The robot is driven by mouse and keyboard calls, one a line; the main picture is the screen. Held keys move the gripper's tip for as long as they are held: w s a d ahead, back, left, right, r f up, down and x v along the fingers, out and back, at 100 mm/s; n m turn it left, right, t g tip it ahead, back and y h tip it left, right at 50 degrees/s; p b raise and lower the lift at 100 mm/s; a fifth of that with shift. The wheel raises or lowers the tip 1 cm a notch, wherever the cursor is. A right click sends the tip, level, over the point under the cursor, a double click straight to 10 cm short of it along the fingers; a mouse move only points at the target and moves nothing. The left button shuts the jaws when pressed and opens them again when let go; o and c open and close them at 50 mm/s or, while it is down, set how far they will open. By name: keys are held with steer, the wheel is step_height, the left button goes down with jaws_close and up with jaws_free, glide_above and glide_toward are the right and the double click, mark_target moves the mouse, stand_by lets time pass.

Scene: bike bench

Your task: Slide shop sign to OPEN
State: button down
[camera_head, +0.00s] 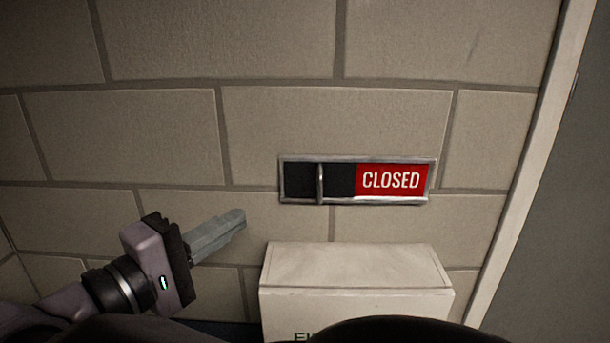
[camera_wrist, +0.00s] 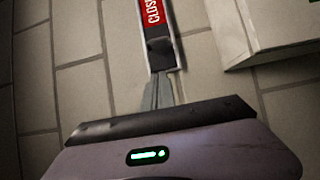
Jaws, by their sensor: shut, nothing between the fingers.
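The shop sign (camera_head: 392,180) is a metal-framed slider on the block wall. Its right part shows a red panel reading CLOSED, and its left part is dark. An upright metal handle (camera_head: 320,184) stands in the dark part, left of the red panel. My gripper (camera_head: 241,219) is shut and empty, to the left of the sign and lower than it, its fingers pointing right and up. In the wrist view my fingers (camera_wrist: 163,92) point toward the dark end of the sign (camera_wrist: 152,22), whose red panel is partly cut off at the top. I cannot tell if they touch it.
A pale box (camera_head: 355,265) with partly cut-off green lettering stands below the sign. A pale door frame (camera_head: 530,165) and a grey surface are at the right. The wall left of the sign is bare.

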mark_target(320, 185)
steer(key=s+d+p+x, duration=0.1)
steer(key=d+x, duration=0.1)
steer(key=x, duration=1.1)
steer(key=shift+s, duration=0.35)
steer(key=shift+d, duration=0.1)
steer(key=shift+d, duration=0.1)
